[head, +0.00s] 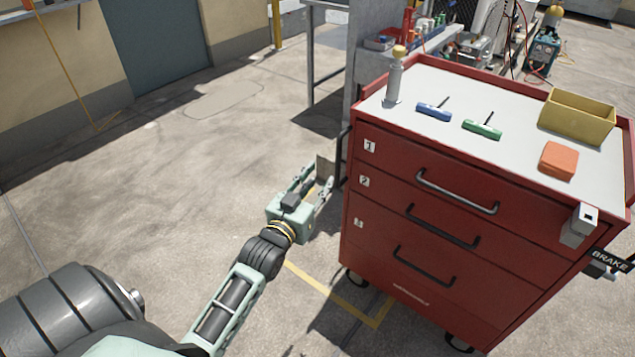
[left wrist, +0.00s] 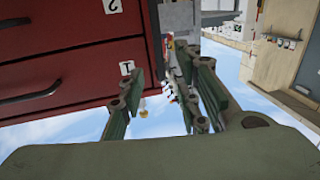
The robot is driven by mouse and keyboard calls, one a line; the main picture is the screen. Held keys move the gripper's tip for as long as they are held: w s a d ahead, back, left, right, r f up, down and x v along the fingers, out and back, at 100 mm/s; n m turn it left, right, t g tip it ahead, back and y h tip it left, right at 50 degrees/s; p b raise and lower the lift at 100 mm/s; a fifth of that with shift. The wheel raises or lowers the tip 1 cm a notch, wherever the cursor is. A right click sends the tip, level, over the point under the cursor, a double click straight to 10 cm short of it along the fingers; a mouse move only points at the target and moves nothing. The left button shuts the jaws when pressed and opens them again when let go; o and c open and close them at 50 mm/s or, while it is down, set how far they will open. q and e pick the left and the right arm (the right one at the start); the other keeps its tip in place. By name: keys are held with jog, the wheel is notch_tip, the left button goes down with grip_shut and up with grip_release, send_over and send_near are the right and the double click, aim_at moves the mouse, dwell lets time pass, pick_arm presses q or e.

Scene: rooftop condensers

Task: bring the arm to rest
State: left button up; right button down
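My left arm comes in from the lower left in the head view. Its pale green left gripper (head: 319,178) is in the air just left of the red tool cabinet (head: 430,262), near its drawer fronts. The two fingers are apart with nothing between them. The left wrist view also shows the left gripper (left wrist: 163,82) with its fingers spread and empty. In that view the picture is upside down and the red cabinet (left wrist: 75,70) fills the left side. Whether the gripper touches the cabinet is not clear. My right gripper is in neither view.
On the cabinet top are a blue-handled tool (head: 434,112), a green-handled tool (head: 482,129), an orange block (head: 558,161), a yellow bin (head: 577,118) and a grey bottle (head: 394,82). A metal bench (head: 372,38) stands behind. Open concrete floor (head: 150,180) lies to the left.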

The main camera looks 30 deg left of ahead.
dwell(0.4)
